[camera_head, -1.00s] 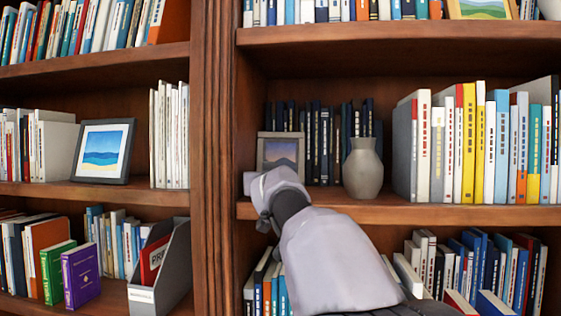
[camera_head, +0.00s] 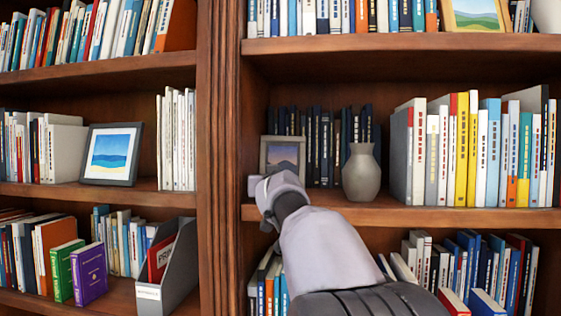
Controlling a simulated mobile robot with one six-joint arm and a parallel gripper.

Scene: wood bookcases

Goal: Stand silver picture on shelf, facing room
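The silver-grey framed picture (camera_head: 283,143) stands upright at the left end of the middle shelf (camera_head: 400,215) in the right bookcase. Its face, a dusky mountain scene, is turned to the room. My arm reaches up from the bottom right, and my gripper (camera_head: 256,187) is at the shelf's front edge, just in front of and below the picture. The picture's lower part is hidden behind my arm. My fingers are mostly hidden, so I cannot tell whether they are open or touch the frame.
A grey vase (camera_head: 361,173) stands right of the picture, with dark books (camera_head: 325,147) behind them. Light and yellow books (camera_head: 470,150) fill the shelf's right side. The wooden upright (camera_head: 220,150) is close on the left. Another framed picture (camera_head: 111,154) stands on the left bookcase.

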